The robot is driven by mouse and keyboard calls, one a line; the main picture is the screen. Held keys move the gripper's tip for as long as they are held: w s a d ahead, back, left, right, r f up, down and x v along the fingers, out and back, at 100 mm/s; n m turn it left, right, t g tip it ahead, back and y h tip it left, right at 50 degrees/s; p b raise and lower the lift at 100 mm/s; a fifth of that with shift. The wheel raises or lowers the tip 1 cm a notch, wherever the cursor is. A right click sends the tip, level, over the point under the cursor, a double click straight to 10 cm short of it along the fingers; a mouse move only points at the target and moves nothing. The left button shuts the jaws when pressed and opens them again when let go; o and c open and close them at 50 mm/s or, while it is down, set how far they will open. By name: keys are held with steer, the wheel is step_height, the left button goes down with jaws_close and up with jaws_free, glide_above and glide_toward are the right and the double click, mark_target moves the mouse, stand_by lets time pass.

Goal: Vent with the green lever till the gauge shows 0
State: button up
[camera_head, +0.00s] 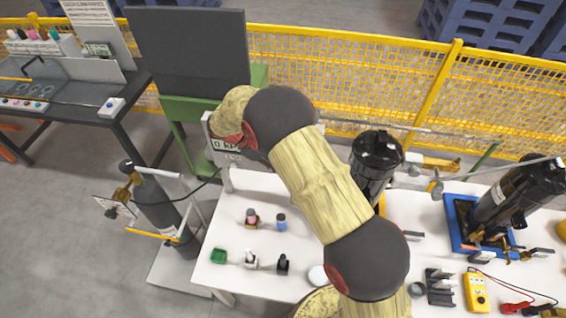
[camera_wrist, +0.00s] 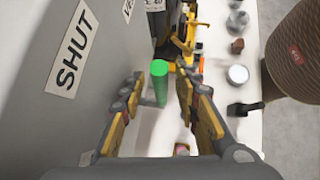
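The green lever (camera_wrist: 160,84) shows in the wrist view as an upright-looking green rod. My gripper (camera_wrist: 160,78) is open, its two yellow-and-black fingers on either side of the rod with gaps to both. I cannot tell how deep the rod sits between them. A grey panel beside it bears a "SHUT" label (camera_wrist: 72,48), and part of another label starting "VE" (camera_wrist: 128,9) shows farther up. In the head view a grey display (camera_head: 226,145) shows "0 kP", its right part hidden behind my arm. The head view hides my gripper and the lever.
The white table (camera_head: 215,248) holds small bottles (camera_head: 281,222), a black canister (camera_head: 375,165), a blue tray (camera_head: 455,225) and a yellow meter (camera_head: 477,292). A dark gas cylinder (camera_head: 160,212) stands left of the table. A yellow mesh fence (camera_head: 400,85) runs behind.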

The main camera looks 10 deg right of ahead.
steer(key=v, duration=1.2)
steer(key=shift+c, duration=0.9)
